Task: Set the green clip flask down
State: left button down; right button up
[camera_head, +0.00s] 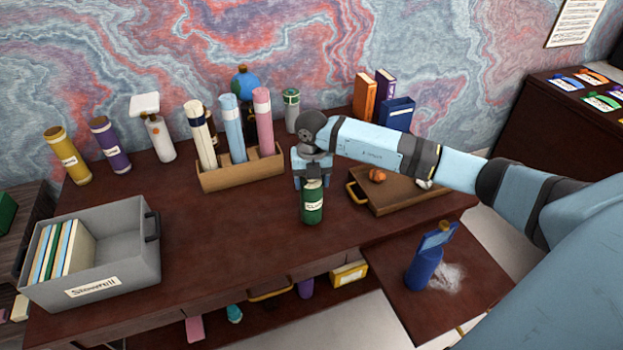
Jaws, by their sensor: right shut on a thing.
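The green clip flask (312,209) is upright, with a white label on its front. It is over the middle of the leather desk (215,245), right of the centre and in front of the wooden holder. My right gripper (312,180) is above it and shut on its top. The fingers cover the top of the flask. I cannot tell whether the flask's base touches the desk. My left gripper is not in view.
A wooden holder (243,176) with several tall tubes stands behind. A tray (402,195) with small items lies to the right. A grey bin (130,254) with folders is at front left. A blue bottle (425,266) stands on a lower surface. Desk left of the flask is clear.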

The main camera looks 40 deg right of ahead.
jog(key=shift+f, duration=0.2)
jog(key=o, duration=1.3)
jog(key=shift+c, duration=0.2)
jog(key=shift+r, duration=0.45)
notch_tip(320, 180, up, 12)
jog(key=b, duration=0.1)
jog(key=shift+f, duration=0.2)
